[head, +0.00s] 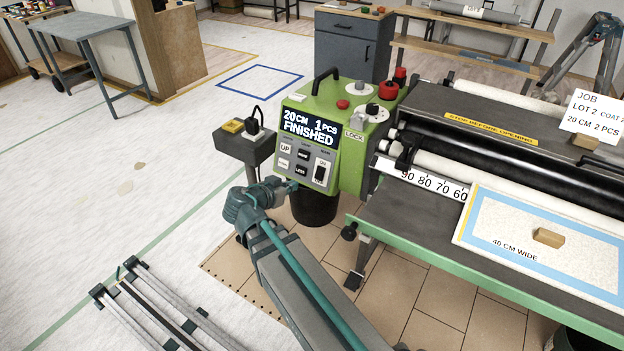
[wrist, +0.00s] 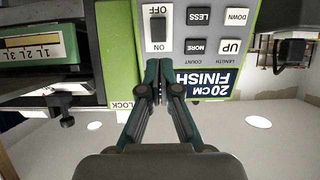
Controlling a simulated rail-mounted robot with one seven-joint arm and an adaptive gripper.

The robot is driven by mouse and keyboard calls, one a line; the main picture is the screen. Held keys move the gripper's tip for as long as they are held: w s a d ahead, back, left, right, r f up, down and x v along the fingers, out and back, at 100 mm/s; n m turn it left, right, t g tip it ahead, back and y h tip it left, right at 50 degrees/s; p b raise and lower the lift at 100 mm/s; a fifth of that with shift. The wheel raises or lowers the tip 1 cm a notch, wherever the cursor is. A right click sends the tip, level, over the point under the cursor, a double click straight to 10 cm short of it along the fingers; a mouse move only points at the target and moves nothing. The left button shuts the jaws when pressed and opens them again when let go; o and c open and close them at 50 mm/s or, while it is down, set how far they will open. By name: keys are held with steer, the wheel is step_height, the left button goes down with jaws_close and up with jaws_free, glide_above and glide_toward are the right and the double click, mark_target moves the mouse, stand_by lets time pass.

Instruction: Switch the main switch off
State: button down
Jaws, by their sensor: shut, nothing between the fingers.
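The main switch is a black rocker (head: 320,174) at the lower right of the green machine's control panel (head: 303,150). In the wrist view, which is upside down, the rocker (wrist: 158,29) sits on a white plate between the words OFF and ON. I cannot tell which end is pressed in. My gripper (head: 292,185) is shut and empty in front of the panel's lower part. In the wrist view its fingertips (wrist: 160,72) are together just below the ON label, apart from the rocker in the picture; contact with the panel cannot be told.
The display (head: 310,128) reads 20 CM 1 PCS FINISHED. UP, MORE and LESS buttons (head: 302,169) lie left of the switch. Red knobs (head: 388,89) top the machine. The pasting table (head: 420,220) extends right, and a grey box (head: 244,142) stands left.

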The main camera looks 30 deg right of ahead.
mark_target(318, 177)
steer(key=shift+d, duration=0.1)
stand_by(0.3)
steer(key=p+x, duration=0.1)
steer(key=x, duration=1.3)
steer(key=shift+s+f, duration=0.1)
steer(key=shift+f, duration=0.05)
